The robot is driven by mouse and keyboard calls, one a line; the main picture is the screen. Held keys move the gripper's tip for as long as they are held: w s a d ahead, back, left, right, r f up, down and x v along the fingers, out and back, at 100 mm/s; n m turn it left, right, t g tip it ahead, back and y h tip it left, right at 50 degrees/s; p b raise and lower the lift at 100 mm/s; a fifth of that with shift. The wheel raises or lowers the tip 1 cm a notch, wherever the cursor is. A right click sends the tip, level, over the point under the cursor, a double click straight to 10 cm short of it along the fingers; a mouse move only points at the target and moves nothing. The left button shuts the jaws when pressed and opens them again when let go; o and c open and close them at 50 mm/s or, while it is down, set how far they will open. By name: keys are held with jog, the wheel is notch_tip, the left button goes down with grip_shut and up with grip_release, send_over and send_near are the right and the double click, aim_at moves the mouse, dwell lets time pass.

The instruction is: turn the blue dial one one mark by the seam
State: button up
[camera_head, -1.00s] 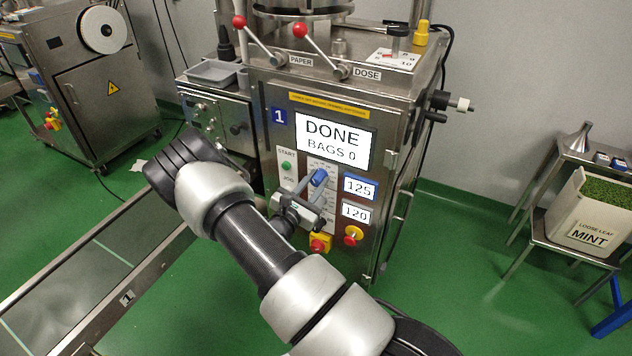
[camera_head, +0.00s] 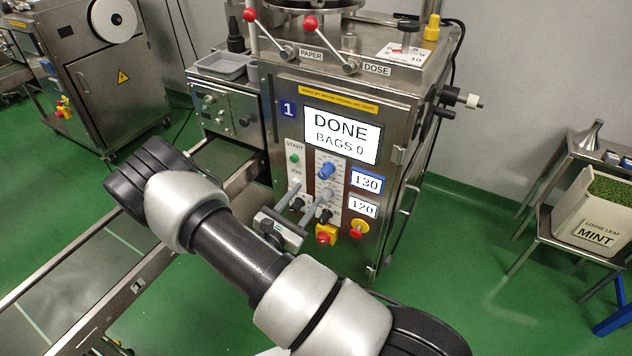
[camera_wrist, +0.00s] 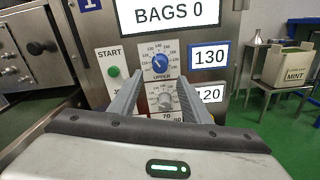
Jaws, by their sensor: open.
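The blue dial (camera_head: 327,170) sits on the front panel of the steel machine, under the DONE screen. In the wrist view the blue dial (camera_wrist: 160,63) has a marked scale around it and the label UPPER below. The blue-framed display (camera_head: 366,183) to its right reads 130; it also shows in the wrist view (camera_wrist: 209,57). My gripper (camera_head: 311,192) is open and empty, just below and in front of the dial, apart from it. In the wrist view my gripper (camera_wrist: 162,78) has one finger on each side below the dial.
A green START button (camera_head: 294,158) is to the left. Red-and-yellow switches (camera_head: 326,234) lie below. A metal rail (camera_head: 165,255) runs along the left.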

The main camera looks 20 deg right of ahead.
jog(key=v, duration=0.6)
jog(key=shift+s+a, duration=0.25)
jog(key=shift+a, duration=0.05)
jog(key=s+d+r+m+g+y, duration=0.2)
jog(key=s+r+m+g+y, duration=0.35)
jog(key=s+r+m, duration=0.45)
jog(key=s+d+r+m+g+y, duration=0.1)
jog(key=s+r+m+g+y, duration=0.3)
jog(key=s+r+m+g, duration=0.45)
jog(key=s+a+r+m+t+y, duration=0.1)
jog(key=a+r+m+t+y, duration=0.1)
jog(key=a+r+t, duration=0.3)
jog(key=s+a+r+m+t+y, duration=0.1)
jog(key=s+r+m+t+y, duration=0.2)
jog(key=r, duration=0.4)
notch_tip(320, 180, up, 20)
jog(key=w+p, duration=0.1)
jog(key=p, duration=1.9)
jog(key=shift+w+a+r+n+t, duration=0.25)
jog(key=shift+n+t, duration=0.05)
jog(key=shift+n, duration=0.15)
